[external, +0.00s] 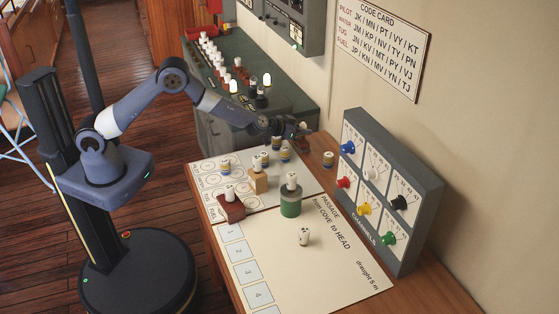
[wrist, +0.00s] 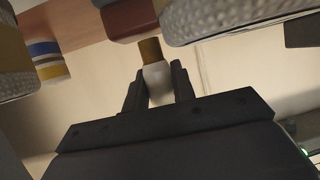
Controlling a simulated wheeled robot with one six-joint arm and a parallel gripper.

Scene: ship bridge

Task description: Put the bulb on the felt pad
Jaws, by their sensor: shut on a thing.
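My gripper (external: 296,128) is at the end of the outstretched arm, over the far end of the table near the wall. In the wrist view its two dark fingers (wrist: 157,88) are shut on a small bulb with a white body (wrist: 158,84) and a brass-coloured end (wrist: 150,50). The brass end points away from my palm. In the external view the bulb is too small and covered to make out. I cannot identify the felt pad for sure. A dark red-brown block (wrist: 130,18) shows beyond the bulb in the wrist view.
A grey channel panel (external: 392,190) stands right. The front chart (external: 330,270) is mostly clear.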

